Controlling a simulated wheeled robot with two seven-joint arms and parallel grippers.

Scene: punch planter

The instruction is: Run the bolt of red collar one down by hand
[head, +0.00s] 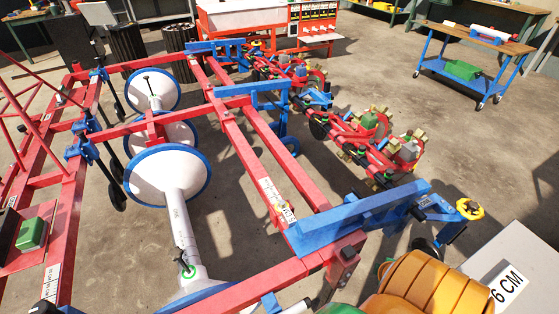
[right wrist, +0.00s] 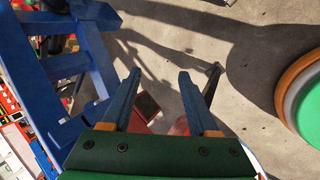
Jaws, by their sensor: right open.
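My right gripper (right wrist: 158,76) shows in the right wrist view, its two blue fingers apart and nothing held between them. Past the fingers, lower down, is a red part with a dark square end (right wrist: 148,105). A dark bar (right wrist: 212,82) lies beyond the right finger. In the head view a red beam end with a dark square fitting (head: 348,254) sits at the lower right, beside the blue beam (head: 365,215). I cannot tell which part is red collar one, nor see its bolt clearly. My left gripper is not in view.
Red row units (head: 375,135) stand beyond the blue beam. A yellow knob (head: 469,209) sits to its right. White blue-rimmed discs (head: 165,175) stand left.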

